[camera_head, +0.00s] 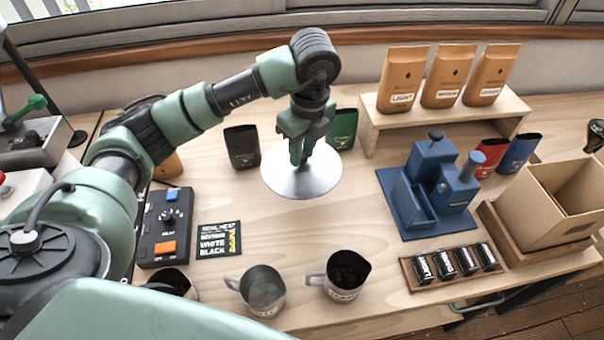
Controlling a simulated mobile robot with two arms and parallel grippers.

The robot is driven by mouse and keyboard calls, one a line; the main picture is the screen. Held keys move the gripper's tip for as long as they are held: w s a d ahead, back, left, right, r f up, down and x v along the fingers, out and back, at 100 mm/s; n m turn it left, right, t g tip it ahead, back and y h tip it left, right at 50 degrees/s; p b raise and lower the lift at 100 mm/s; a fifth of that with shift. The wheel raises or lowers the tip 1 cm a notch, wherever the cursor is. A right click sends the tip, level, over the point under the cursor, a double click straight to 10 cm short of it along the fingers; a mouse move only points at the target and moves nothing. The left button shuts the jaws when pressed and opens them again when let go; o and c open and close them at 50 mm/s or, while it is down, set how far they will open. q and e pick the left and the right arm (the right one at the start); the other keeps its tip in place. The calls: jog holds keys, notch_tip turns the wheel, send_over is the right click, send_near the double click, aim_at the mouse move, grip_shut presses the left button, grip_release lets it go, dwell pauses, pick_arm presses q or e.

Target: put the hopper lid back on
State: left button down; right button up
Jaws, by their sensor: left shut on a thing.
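A round, shiny silver lid (310,178) is under my left gripper (301,158) in the middle of the head view. The gripper points down and is shut on the lid near its middle, hiding the grip point. The lid looks about level over the wooden table; its height above the top is hard to tell. I cannot make out the hopper with certainty. My right gripper is not in view.
A dark pouch (242,147) and a green pouch (342,128) stand close behind the lid. Metal jugs (262,290) are in front. A control box (167,227) is left, a blue tool set (432,190) right. Orange bags (443,76) stand on a riser (450,112).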

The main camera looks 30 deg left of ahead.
aim_at(303, 162)
pick_arm(q)
notch_tip(303, 162, up, 9)
jog(key=shift+p, duration=0.4)
jog(key=shift+r, duration=0.1)
jog(key=s+d+f+n, duration=0.1)
jog(key=s+f+n, duration=0.2)
jog(key=n, duration=0.4)
jog(key=s+d+f+n+g+h, duration=0.1)
jog(key=s+d+f+n, duration=0.1)
jog(key=s+n, duration=0.3)
jog(key=s+d+f+n, duration=0.2)
jog(key=s+f+n, duration=0.1)
jog(key=n, duration=0.6)
jog(key=shift+s+d+f+n+g, duration=0.15)
jog(key=shift+s+f+n+g, duration=0.25)
jog(key=shift+s, duration=0.4)
